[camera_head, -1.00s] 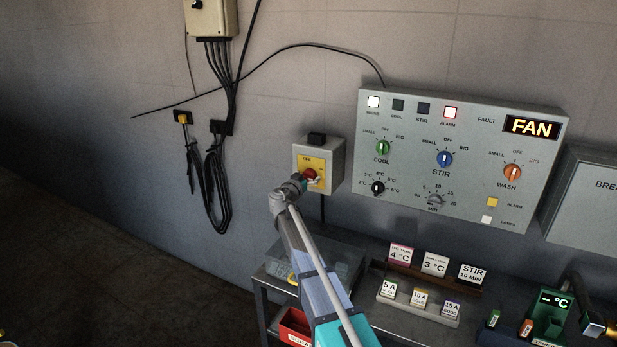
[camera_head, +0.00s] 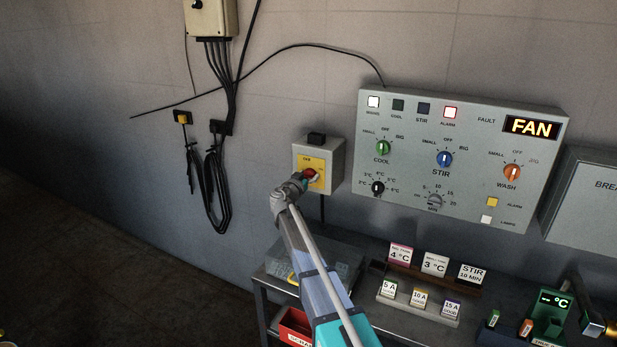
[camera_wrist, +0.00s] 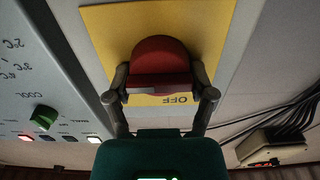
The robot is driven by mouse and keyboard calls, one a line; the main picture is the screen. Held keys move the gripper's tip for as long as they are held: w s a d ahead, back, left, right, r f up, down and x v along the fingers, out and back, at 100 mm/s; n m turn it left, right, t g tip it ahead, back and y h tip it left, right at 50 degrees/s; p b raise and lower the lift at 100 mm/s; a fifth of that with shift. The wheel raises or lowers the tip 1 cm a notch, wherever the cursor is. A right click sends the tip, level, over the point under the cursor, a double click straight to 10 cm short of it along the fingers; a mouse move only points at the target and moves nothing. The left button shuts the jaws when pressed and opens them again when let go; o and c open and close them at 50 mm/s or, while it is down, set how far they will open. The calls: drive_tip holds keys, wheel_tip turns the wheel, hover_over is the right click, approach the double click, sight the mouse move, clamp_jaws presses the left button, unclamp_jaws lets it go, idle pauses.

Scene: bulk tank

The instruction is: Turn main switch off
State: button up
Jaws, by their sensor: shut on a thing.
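The main switch is a grey box (camera_head: 334,165) on the wall with a yellow plate (camera_head: 318,164) and a red knob (camera_head: 310,174). In the wrist view the red knob (camera_wrist: 160,62) stands out from the yellow plate (camera_wrist: 108,35), with the word OFF, upside down, beside its bar. My gripper (camera_wrist: 160,86) is shut on the knob, one finger on each side of its bar. In the head view my gripper (camera_head: 303,180) reaches the box from below and hides part of the knob. I cannot tell exactly which mark the knob points to.
A grey control panel (camera_head: 470,110) with several dials and a lit FAN display stands close to the right of the switch. Black cables (camera_head: 214,185) hang at the left. A bench with cards (camera_head: 420,298) lies below.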

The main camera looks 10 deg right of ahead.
drive_tip(key=shift+n, duration=0.5)
drive_tip(key=n, duration=0.3)
drive_tip(key=shift+w+n, duration=0.1)
drive_tip(key=shift+n, duration=0.3)
drive_tip(key=n, duration=0.4)
drive_tip(key=shift+f, duration=0.1)
drive_tip(key=n, duration=0.5)
drive_tip(key=shift+a+f, duration=0.1)
drive_tip(key=n, duration=0.4)
drive_tip(key=o, duration=1.1)
drive_tip(key=shift+f, duration=0.1)
drive_tip(key=shift+c, duration=0.2)
drive_tip(key=shift+a, duration=0.1)
